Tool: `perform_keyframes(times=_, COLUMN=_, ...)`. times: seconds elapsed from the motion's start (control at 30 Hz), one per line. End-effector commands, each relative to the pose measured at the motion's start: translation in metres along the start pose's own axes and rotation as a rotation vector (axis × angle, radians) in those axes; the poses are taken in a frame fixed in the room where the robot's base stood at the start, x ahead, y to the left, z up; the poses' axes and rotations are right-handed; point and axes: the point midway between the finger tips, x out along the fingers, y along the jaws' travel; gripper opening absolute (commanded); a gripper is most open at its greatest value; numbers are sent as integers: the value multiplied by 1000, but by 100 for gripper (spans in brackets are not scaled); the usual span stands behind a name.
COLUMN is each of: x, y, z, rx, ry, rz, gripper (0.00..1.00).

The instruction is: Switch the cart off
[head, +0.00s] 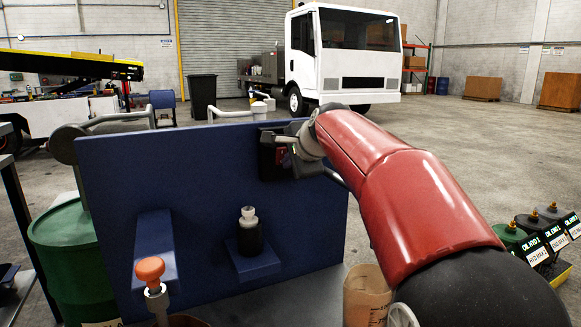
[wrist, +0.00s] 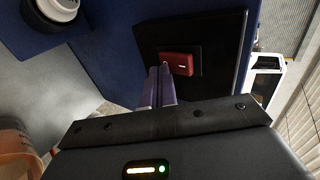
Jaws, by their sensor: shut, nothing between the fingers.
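A red rocker switch (wrist: 179,64) sits on a black plate (wrist: 205,52) on the blue panel. In the wrist view it lies just up and right of my fingertips, with a small pale mark near its right end. In the head view the switch (head: 281,156) is partly hidden by my gripper (head: 277,138), at the panel's upper right. In the wrist view my gripper (wrist: 161,71) is shut and empty, its fingers together and pointing toward the plate. I cannot tell whether the fingertips touch the switch or plate.
The blue panel (head: 205,175) carries a dark bottle (head: 249,233) on a bracket and stands behind an orange-knobbed lever (head: 150,270). A green drum (head: 75,250) is at left, a tan cup (head: 367,295) below my arm. A white truck (head: 350,60) stands beyond open floor.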

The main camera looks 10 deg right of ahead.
Motion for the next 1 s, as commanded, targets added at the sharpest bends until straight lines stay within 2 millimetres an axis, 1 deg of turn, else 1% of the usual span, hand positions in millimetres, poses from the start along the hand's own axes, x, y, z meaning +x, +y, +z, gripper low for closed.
perform_keyframes(times=0.27, x=-2, y=-4, z=0, rx=0, ry=-1, rz=3, gripper=0)
perform_keyframes(times=0.6, x=-12, y=-19, z=1, rx=0, ry=0, rz=-7, gripper=0)
perform_keyframes(times=1.0, x=-11, y=-16, z=0, rx=0, ry=-1, rz=0, gripper=0)
